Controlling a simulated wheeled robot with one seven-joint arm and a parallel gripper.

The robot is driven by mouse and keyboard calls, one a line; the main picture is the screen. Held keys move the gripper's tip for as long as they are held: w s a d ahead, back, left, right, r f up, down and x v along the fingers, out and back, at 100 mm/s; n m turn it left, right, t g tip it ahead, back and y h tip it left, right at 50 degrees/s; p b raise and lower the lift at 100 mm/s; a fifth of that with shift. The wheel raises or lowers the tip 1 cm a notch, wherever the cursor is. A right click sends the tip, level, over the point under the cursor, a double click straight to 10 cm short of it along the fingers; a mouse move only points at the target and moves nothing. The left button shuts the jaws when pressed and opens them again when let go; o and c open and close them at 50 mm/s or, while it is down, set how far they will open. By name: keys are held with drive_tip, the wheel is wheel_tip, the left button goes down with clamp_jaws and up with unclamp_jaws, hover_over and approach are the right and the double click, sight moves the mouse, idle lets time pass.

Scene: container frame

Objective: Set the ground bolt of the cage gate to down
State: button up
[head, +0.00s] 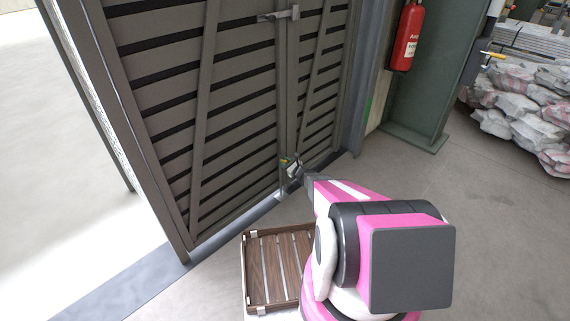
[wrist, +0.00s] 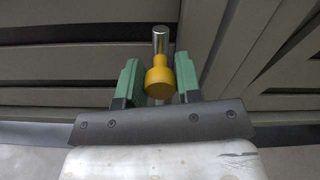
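The cage gate (head: 240,75) is a dark slatted gate, seen closed from its front. Its ground bolt shows in the wrist view as an upright metal rod (wrist: 160,40) with a yellow knob (wrist: 159,74). In the head view the bolt area is small, low on the gate where the leaves meet. My gripper (wrist: 160,78) has its two green fingers on either side of the knob. The knob is close to both fingers; I cannot tell if they press on it. The bolt's lower end is hidden behind my gripper.
A wooden slatted tray (head: 251,275) is beside my arm. A latch handle (head: 280,14) is higher on the gate. A red fire extinguisher (head: 408,37) hangs right of the gate, by a green post (head: 420,100). Wrapped sacks (head: 520,110) are piled at the right. The floor between is clear.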

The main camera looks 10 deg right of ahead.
clamp_jaws()
wheel_tip(320, 180, down, 4)
drive_tip(key=shift+f, duration=0.2)
drive_tip(key=o, duration=1)
unclamp_jaws()
drive_tip(key=shift+r, duration=0.1)
